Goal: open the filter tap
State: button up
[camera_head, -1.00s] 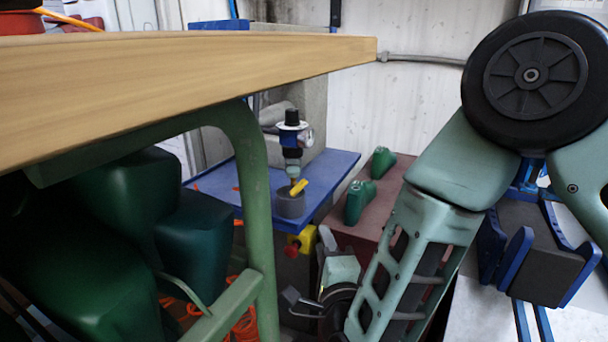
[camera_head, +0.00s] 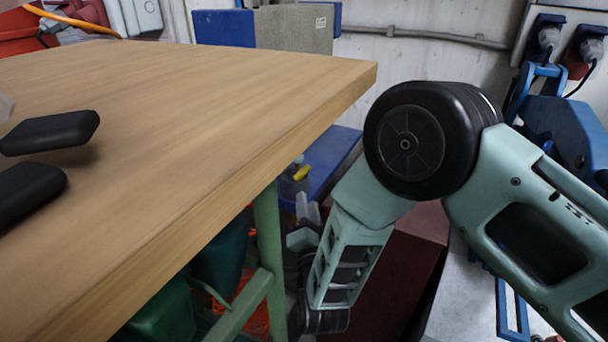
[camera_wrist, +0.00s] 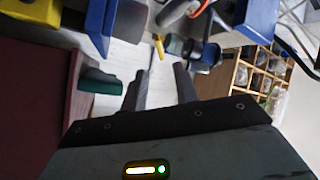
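The filter tap's yellow lever (camera_wrist: 160,46) shows in the wrist view, just beyond my fingertips and a little left of the midline between them. The blue and dark filter body (camera_wrist: 192,50) lies just right of it. My gripper (camera_wrist: 159,71) is open, its two dark fingers apart with nothing visible between them. I see no contact with the lever. In the head view the yellow lever (camera_head: 301,173) just shows past the wooden table's edge, which hides much of the filter.
The wooden table (camera_head: 190,110) fills the left of the head view, close to my arm. A blue tabletop (camera_head: 330,158) lies behind it, with a dark red surface (camera_head: 425,220) to the right. In the wrist view a wooden compartment shelf (camera_wrist: 240,78) stands at right.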

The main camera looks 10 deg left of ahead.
aim_at(304, 175)
jog(key=p+x, duration=0.1)
jog(key=x, duration=0.7)
jog(key=shift+p, duration=0.3)
grip_shut()
